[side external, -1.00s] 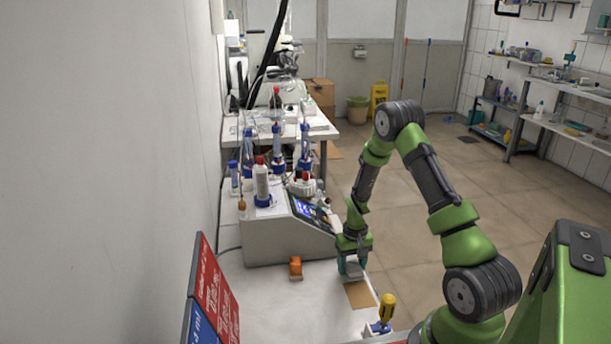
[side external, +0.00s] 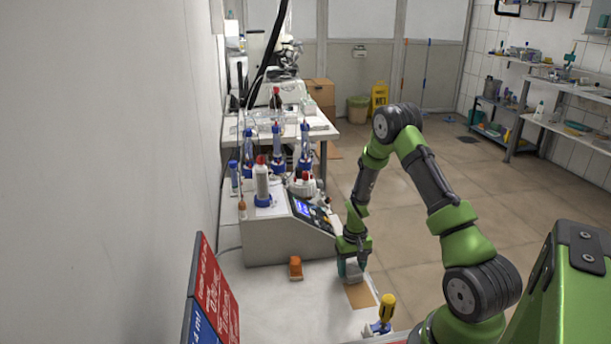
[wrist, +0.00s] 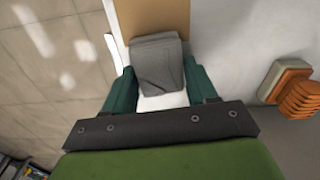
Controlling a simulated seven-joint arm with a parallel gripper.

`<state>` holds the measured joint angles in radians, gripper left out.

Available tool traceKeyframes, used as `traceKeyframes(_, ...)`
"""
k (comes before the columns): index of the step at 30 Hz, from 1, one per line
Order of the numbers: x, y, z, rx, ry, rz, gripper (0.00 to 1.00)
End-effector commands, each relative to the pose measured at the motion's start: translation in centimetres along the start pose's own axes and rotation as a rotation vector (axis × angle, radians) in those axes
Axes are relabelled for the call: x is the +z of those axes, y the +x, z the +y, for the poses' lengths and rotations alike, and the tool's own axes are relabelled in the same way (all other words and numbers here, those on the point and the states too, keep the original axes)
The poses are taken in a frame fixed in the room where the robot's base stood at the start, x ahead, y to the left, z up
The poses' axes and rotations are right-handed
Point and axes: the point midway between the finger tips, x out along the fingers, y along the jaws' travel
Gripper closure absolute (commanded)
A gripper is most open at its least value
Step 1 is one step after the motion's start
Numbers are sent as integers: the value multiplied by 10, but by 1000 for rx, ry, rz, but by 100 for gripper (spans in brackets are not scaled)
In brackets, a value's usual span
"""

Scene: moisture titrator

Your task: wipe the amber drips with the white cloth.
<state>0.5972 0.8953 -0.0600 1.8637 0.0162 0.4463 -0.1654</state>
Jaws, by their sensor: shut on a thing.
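My gripper (wrist: 159,72) has two dark green fingers on either side of a folded cloth (wrist: 158,58), and it is shut on it. The cloth looks grey on its upper face and white nearer my palm. In the side external view my gripper (side external: 351,262) is low at the bench's right edge, with the pale cloth (side external: 352,273) between its fingers, at or just above the surface beside a tan panel (side external: 360,295). I cannot make out any amber drips in either view; the cloth and gripper hide the surface under them.
An orange ribbed object (side external: 295,268) stands on the white bench (side external: 275,310), left of my gripper. The titrator (side external: 285,235) with its bottles is behind. A yellow-handled tool (side external: 386,308) stands near the front right edge.

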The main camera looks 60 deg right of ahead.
Motion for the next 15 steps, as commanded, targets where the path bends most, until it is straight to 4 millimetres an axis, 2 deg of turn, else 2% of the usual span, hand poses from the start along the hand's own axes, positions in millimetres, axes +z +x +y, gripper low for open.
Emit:
traceKeyframes(8, -1, 2, 0, 0, 0, 0, 67)
traceKeyframes(15, -20, 2, 2, 0, 0, 2, 67)
